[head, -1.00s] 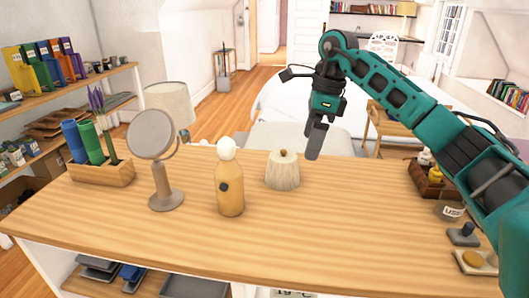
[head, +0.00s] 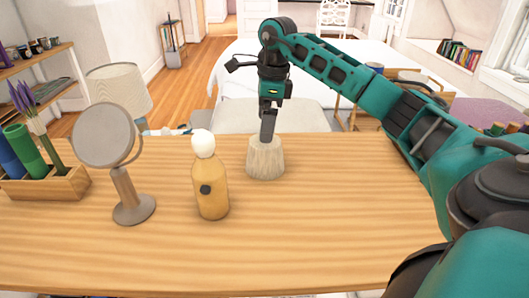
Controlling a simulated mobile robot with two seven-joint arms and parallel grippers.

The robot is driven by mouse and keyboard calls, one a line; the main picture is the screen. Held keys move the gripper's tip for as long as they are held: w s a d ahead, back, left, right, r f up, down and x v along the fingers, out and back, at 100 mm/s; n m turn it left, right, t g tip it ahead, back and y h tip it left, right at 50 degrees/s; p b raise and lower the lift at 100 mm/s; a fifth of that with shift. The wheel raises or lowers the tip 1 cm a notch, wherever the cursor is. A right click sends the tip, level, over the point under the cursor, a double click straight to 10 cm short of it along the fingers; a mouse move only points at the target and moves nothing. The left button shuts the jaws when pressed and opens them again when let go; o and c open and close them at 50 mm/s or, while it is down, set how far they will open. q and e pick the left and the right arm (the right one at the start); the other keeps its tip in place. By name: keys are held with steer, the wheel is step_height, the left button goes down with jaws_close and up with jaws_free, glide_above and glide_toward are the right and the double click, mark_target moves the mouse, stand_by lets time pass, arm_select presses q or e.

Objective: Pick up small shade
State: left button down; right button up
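The small shade (head: 265,160) is a cream, ribbed, slightly flared piece standing upright near the back edge of the wooden table. My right gripper (head: 267,138) points down directly over it, with its dark fingers at the shade's top. The fingers are seen edge-on and hide the brown knob, so I cannot tell whether they are closed on it. My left gripper is not in view.
A tan bottle (head: 211,190) with a white round top stands just left of the shade. Further left are a round mirror on a stand (head: 104,137) and a wooden planter box (head: 48,186). The tabletop (head: 330,215) right of the shade is clear. A lampshade (head: 119,92) shows behind the table.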

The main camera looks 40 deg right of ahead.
mark_target(266, 152)
step_height(266, 152, down, 6)
steer(key=shift+r, duration=0.15)
stand_by(0.3)
steer(key=c, duration=0.8)
